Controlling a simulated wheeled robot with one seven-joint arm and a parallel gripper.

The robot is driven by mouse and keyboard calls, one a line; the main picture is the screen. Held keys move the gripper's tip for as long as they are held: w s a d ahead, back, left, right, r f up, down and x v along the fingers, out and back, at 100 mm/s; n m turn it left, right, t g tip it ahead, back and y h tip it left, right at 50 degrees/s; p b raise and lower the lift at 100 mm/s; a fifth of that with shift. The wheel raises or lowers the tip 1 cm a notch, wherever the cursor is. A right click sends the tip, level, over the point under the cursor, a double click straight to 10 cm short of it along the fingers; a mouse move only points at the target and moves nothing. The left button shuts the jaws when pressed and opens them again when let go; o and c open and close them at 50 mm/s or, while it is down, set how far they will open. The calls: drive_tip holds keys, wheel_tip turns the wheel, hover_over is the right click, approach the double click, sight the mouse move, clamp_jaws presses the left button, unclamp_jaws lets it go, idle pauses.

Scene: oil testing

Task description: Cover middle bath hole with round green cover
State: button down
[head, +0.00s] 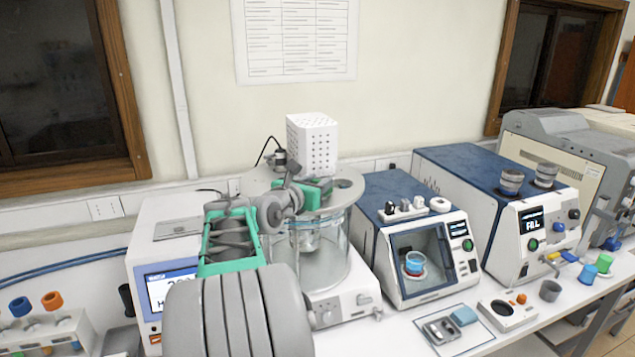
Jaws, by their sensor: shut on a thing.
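The bath is a clear glass vessel (345,250) on a white base, with a round grey lid (352,196) on top. A small hole shows at the lid's right side. The middle of the lid is hidden behind my arm and gripper, so I cannot see the middle hole. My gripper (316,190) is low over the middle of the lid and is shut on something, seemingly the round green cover. Green shows there, but I cannot tell cover from gripper parts, nor whether the cover touches the lid.
A white perforated housing (313,143) stands up just behind my gripper. A blue-topped tester (405,190) is close on the right, with a larger one (490,170) beyond. A white unit with a screen (168,287) is at left. Small cups and trays lie at the front right.

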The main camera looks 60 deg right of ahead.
drive_tip(key=shift+f, duration=0.2)
drive_tip(key=shift+r, duration=0.15)
drive_tip(key=shift+r+p, duration=0.65)
drive_tip(key=shift+p, duration=0.2)
drive_tip(key=shift+r+p, duration=0.1)
drive_tip(key=shift+p, duration=0.25)
drive_tip(key=shift+f+b, duration=0.35)
drive_tip(key=shift+f, duration=0.6)
idle(0.5)
drive_tip(key=shift+r, duration=0.15)
drive_tip(key=shift+r+p, duration=0.55)
drive_tip(key=shift+r, duration=0.2)
drive_tip(key=shift+f+b, duration=0.35)
drive_tip(key=shift+f, duration=0.5)
idle(0.3)
drive_tip(key=c, duration=1.3)
unclamp_jaws()
